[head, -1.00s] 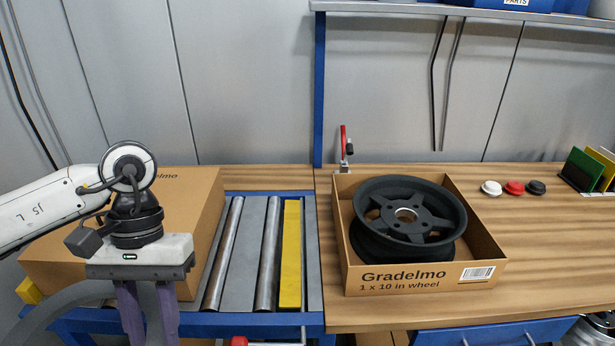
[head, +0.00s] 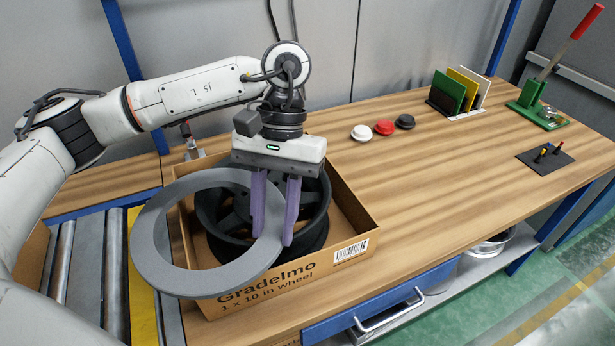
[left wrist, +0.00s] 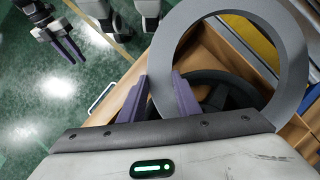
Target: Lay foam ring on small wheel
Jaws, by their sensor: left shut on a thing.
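The foam ring (head: 150,235) is a flat grey ring. My left gripper (head: 272,235) is shut on its right-hand side, and the rest of it reaches out to the left. The ring is over the left part of the small wheel (head: 310,215), a black spoked wheel lying in an open cardboard box. The ring hides part of the wheel and looks held above it, off-centre to the left. The left wrist view also shows the ring (left wrist: 293,55) with the wheel (left wrist: 235,92) behind it. My right gripper (left wrist: 67,42) is at that view's top left, over the floor, apart from everything.
The box (head: 345,200) stands on the wooden table (head: 430,190). White, red and black caps (head: 384,128) lie behind it, with upright coloured plates (head: 458,92) and a red-handled press (head: 545,90) further right. A roller conveyor (head: 85,265) is at left. The table's middle is clear.

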